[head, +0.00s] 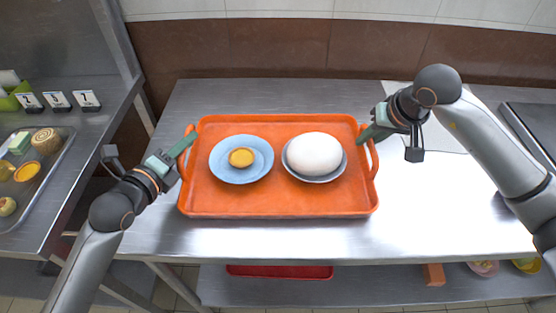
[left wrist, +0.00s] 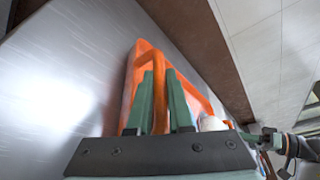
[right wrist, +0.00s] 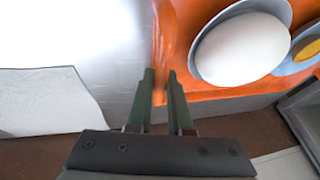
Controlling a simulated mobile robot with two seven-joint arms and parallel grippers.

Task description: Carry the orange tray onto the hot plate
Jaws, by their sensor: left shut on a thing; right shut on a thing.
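The orange tray (head: 275,204) is in the middle of the steel table in the head view. On it are a blue plate (head: 228,173) with a small yellow tart (head: 242,157) and a bowl (head: 318,179) with a large white bun (head: 315,153). My left gripper (head: 186,144) is shut on the tray's left handle; the left wrist view shows the orange handle (left wrist: 168,62) between its fingers. My right gripper (head: 370,133) is shut on the right handle, and the tray edge (right wrist: 168,40) shows at its fingers in the right wrist view. I cannot tell whether the tray is lifted. I cannot pick out the hot plate for certain.
A dark flat-topped unit (head: 535,125) stands at the far right. A pale sheet (head: 440,135) lies right of the tray. A counter at left holds a metal tray (head: 50,180) of pastries and number cards (head: 57,99). A red tray (head: 280,271) is on the lower shelf.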

